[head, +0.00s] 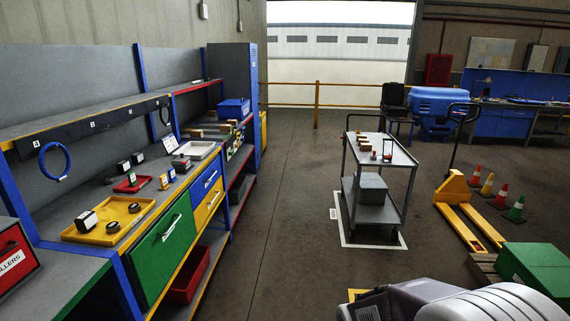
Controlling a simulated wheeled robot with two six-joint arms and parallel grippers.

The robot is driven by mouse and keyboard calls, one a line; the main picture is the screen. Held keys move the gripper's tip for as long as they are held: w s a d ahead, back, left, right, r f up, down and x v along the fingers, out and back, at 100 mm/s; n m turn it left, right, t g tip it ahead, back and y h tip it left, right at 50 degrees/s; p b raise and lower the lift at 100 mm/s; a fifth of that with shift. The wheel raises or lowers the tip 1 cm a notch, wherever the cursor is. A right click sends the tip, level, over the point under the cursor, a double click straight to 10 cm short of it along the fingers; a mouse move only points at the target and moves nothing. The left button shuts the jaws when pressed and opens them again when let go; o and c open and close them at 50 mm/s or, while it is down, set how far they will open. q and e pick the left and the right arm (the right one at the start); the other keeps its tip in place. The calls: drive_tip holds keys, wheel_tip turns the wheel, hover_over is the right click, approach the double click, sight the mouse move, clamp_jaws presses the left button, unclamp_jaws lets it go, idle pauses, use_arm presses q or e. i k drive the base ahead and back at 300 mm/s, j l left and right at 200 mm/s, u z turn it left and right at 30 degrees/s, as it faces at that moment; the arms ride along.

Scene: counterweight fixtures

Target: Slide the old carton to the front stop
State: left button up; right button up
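No carton marked as old and no front stop can be made out. Several small brown boxes (197,133) lie on the far part of the left workbench. A few small brown and red items (365,143) stand on the top shelf of the grey cart (395,157). A larger grey box (372,189) sits on its lower shelf. Which of these, if any, is the carton is too small to tell. Neither of my grippers shows in the head view.
The workbench holds a yellow tray (85,237), a red tray (128,186) and a blue bin (234,108). A yellow pallet jack (455,192), cones (516,209) and a green box (538,268) stand at right. The floor (290,215) between bench and cart is clear.

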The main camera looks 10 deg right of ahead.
sight(194, 133)
drive_tip(key=i+l+z, duration=0.65)
drive_tip(key=i+z, duration=0.15)
drive_tip(key=i, duration=0.25)
drive_tip(key=i+z, duration=0.4)
drive_tip(key=i, duration=0.9)
drive_tip(key=i+l+u, duration=0.1)
drive_tip(key=i, duration=0.6)
drive_tip(key=i+u, duration=0.1)
drive_tip(key=i, duration=0.6)
drive_tip(key=i+l, duration=0.2)
drive_tip(key=i, duration=0.5)
drive_tip(key=i+l+u, duration=0.25)
drive_tip(key=i, duration=0.2)
drive_tip(key=i+l+u, duration=0.2)
drive_tip(key=i, duration=0.25)
drive_tip(key=j, duration=0.1)
